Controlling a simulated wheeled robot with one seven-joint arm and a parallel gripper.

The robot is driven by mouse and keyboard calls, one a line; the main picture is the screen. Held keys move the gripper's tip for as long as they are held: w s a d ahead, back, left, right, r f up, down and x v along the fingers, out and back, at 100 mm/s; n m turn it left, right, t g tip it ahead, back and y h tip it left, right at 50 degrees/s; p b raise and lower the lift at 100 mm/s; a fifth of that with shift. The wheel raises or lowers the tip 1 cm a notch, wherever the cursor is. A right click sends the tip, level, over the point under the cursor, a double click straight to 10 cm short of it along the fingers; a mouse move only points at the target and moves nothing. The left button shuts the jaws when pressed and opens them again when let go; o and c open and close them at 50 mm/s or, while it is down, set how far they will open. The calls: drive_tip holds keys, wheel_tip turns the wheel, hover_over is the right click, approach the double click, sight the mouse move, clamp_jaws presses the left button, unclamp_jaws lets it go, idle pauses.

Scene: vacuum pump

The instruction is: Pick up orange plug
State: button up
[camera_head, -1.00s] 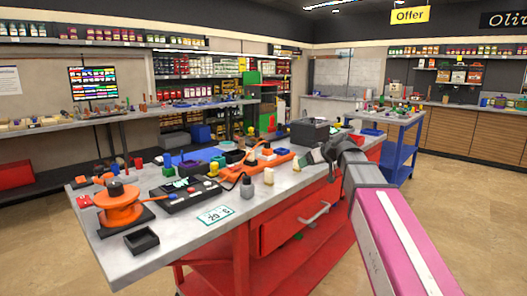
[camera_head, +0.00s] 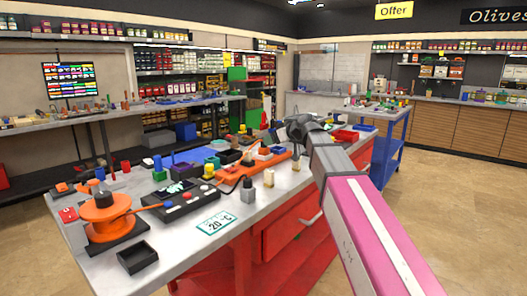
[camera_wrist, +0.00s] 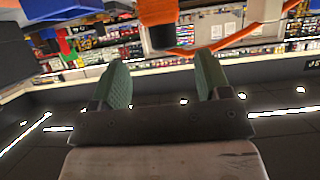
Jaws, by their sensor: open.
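My gripper (camera_wrist: 164,76) is open and empty in the wrist view, its two green fingers spread apart. In the head view the wrist end of my arm hangs above the far right part of the workbench (camera_head: 175,245), and the fingers are hard to make out. Small orange pieces (camera_head: 61,188) lie at the bench's far left corner. An orange block (camera_wrist: 158,10) and an orange cable show at the top of the wrist view, beyond the fingers and apart from them. I cannot tell which orange piece is the plug.
An orange cable reel (camera_head: 105,217) stands at the bench's left end, with a black tray (camera_head: 138,256) in front. A black control box (camera_head: 180,205) and an orange power strip (camera_head: 262,167) crowd the middle. A temperature card (camera_head: 215,224) lies near the front edge.

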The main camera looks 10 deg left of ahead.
sight(264, 150)
drive_tip(key=x, duration=0.5)
drive_tip(key=shift+s+a+f, duration=0.1)
drive_tip(key=shift+a+f, duration=0.2)
drive_tip(key=shift+f, duration=0.05)
drive_tip(key=c, duration=1)
